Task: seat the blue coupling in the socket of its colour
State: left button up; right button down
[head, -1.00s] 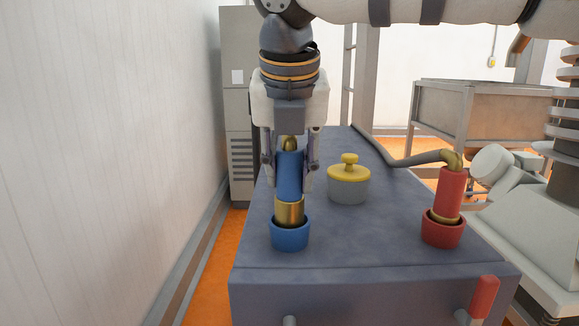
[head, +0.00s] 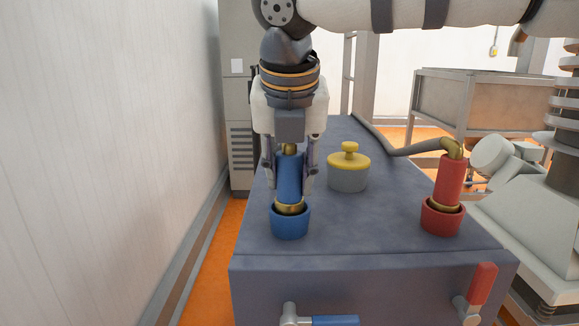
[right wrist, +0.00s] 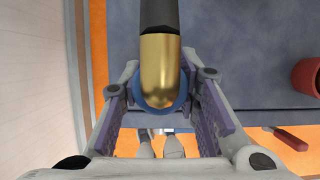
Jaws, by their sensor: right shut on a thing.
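The blue coupling (head: 289,177) stands upright with its lower brass end down inside the blue socket (head: 290,223); only a thin brass band shows above the rim. My right gripper (head: 290,185) is shut on the coupling's blue body from both sides, pointing down. In the right wrist view the coupling's brass elbow (right wrist: 160,70) and dark hose lie between the two finger pads, hiding most of the blue body and the socket. My left gripper is not in view.
A red coupling (head: 449,180) stands in the red socket (head: 442,217) at the right, with a grey hose running back. A yellow-lidded grey pot (head: 348,167) sits between them. A blue-handled lever (head: 335,320) and a red-handled lever (head: 482,284) are on the box's front.

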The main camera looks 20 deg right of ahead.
jog(key=shift+f, duration=0.1)
jog(key=c, duration=0.6)
grip_release()
jog(key=shift+c, duration=0.2)
jog(key=shift+r, duration=3.45)
